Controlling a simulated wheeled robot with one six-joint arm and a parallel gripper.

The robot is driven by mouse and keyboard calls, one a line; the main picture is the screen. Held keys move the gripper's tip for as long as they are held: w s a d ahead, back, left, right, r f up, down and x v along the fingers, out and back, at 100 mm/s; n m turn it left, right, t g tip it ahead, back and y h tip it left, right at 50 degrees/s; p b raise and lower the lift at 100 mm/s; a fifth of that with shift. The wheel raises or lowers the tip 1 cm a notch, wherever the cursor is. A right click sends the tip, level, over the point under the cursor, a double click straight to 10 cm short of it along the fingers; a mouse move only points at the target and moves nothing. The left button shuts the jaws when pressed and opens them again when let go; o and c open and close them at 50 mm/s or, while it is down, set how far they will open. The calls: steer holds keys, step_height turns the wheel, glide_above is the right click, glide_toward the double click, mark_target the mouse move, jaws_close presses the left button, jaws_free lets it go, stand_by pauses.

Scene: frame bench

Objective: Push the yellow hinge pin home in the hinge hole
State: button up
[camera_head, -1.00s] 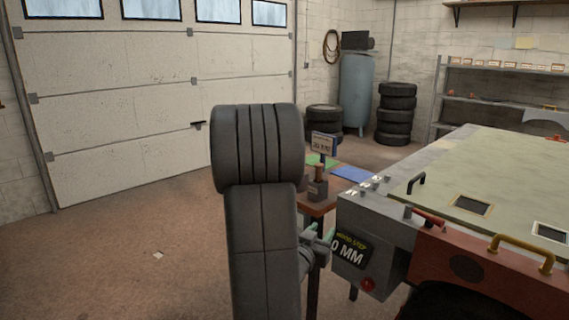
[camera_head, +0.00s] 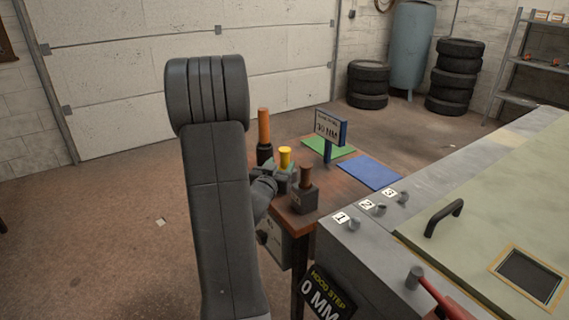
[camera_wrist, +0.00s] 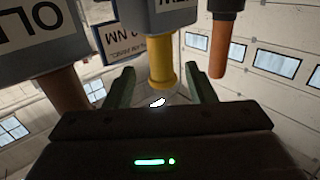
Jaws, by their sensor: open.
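The yellow hinge pin (camera_head: 285,154) stands upright in a grey holder on the small wooden table. In the wrist view the same yellow pin (camera_wrist: 161,72) has a flared yellow end and sits between my two green fingers. My gripper (camera_wrist: 160,82) is open around the pin, with a gap showing on both sides. In the head view my gripper (camera_head: 280,180) is low at the pin's holder, partly hidden by my forearm. I cannot make out the hinge hole in either view.
A grey block with a brown pin (camera_head: 306,178) stands close to the right of the yellow pin. An orange-handled tool (camera_head: 264,126) stands behind. A torque sign (camera_head: 329,128), green mat (camera_head: 327,147) and blue mat (camera_head: 370,172) are farther back. The vehicle bench (camera_head: 360,250) fills the right.

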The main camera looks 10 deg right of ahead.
mark_target(283, 160)
steer(key=p+x, duration=0.1)
steer(key=x, duration=0.4)
steer(key=shift+w+a, duration=0.1)
jaws_close()
